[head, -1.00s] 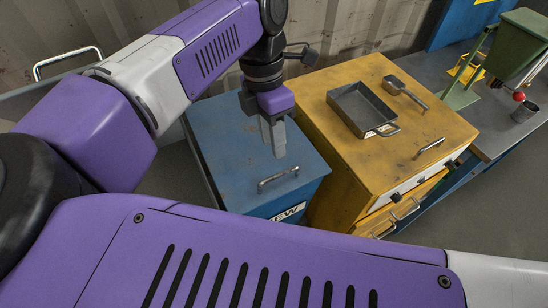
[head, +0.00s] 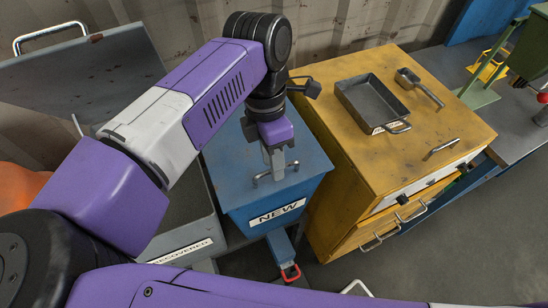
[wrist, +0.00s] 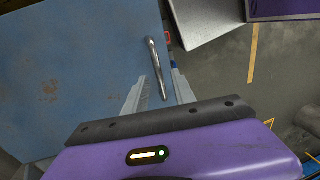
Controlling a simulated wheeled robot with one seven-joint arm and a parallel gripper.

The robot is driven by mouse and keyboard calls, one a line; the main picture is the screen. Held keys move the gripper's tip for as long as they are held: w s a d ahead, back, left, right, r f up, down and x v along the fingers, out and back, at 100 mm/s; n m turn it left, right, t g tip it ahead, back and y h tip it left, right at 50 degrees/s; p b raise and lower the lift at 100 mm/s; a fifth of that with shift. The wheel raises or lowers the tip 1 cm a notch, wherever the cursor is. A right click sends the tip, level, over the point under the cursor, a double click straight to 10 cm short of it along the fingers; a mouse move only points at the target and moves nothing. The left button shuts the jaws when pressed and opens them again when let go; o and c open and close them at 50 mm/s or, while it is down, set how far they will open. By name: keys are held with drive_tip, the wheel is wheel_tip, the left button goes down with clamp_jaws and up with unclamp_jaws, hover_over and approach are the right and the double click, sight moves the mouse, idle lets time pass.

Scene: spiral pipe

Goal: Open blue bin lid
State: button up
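The blue bin (head: 240,207) has a "NEW" label on its front, and its flat blue lid (head: 228,150) is shut. A metal bar handle (head: 262,178) sits near the lid's front edge. My gripper (head: 276,172) points down at this handle and partly hides it. In the wrist view, the blue lid (wrist: 75,70) fills the left side. There the two fingers of my gripper (wrist: 160,92) are apart, with the handle (wrist: 156,65) reaching between them. I cannot tell whether either finger touches the handle.
A grey bin (head: 185,245) labelled "RECOVERED" stands left, its lid (head: 85,75) raised. A yellow cabinet (head: 400,150) stands close on the right, carrying a metal tray (head: 372,103) and a scoop (head: 420,85).

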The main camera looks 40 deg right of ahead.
clamp_jaws()
idle(1.3)
